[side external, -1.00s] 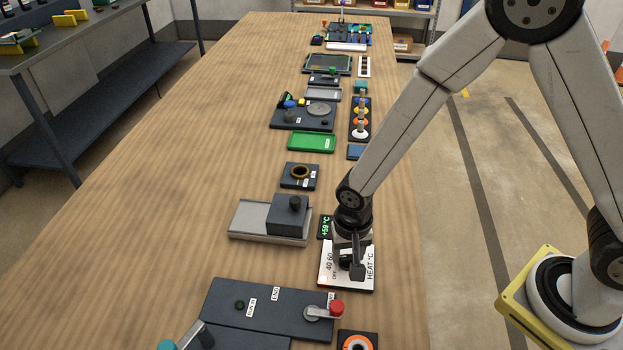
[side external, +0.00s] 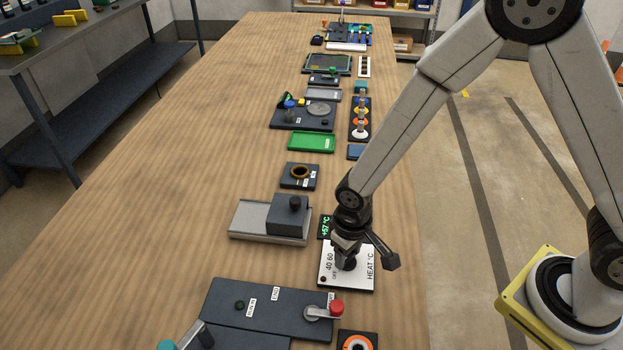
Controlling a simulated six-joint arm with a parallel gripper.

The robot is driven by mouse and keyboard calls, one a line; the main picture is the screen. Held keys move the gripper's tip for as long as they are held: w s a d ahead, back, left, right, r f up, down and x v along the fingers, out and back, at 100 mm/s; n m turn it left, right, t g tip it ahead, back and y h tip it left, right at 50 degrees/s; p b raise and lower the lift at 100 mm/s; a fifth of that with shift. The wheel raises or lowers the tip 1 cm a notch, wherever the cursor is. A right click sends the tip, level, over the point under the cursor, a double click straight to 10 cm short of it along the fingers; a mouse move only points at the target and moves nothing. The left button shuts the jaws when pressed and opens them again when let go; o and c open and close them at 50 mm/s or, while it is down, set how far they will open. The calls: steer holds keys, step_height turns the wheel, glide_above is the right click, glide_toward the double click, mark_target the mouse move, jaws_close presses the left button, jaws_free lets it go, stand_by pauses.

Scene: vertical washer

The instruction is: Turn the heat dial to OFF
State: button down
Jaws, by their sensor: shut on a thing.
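The heat dial panel (side external: 362,279) is a white plate near the table's right edge, marked "40", "60" and "HEAT °C". A small dark display (side external: 326,227) behind it reads about +57 °C in green. My gripper (side external: 346,262) points down over the panel and is shut on the dark dial knob, which it mostly hides. A dark part of my gripper sticks out to the right.
A grey slider block (side external: 288,216) on a metal base stands to the left. A dark panel with a red-knobbed lever (side external: 336,307) lies in front, and an orange ring piece (side external: 357,343) beside it. The table's left side is clear.

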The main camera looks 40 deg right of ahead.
stand_by(0.3)
steer(key=shift+c, duration=0.6)
jaws_free()
steer(key=shift+r, duration=0.1)
steer(key=shift+r, duration=3.8)
steer(key=shift+d+r, duration=0.2)
steer(key=shift+d, duration=0.3)
steer(key=s+d+r+t, duration=0.1)
steer(key=s+d+r, duration=0.1)
steer(key=d, duration=0.4)
steer(key=s+d+r+m+t, duration=0.1)
steer(key=s+d+r, duration=0.1)
steer(key=d, duration=0.5)
steer(key=shift+s+d+r+m+t, duration=0.15)
steer(key=shift+s+d+m+t, duration=0.1)
steer(key=shift+d+m+t, duration=0.05)
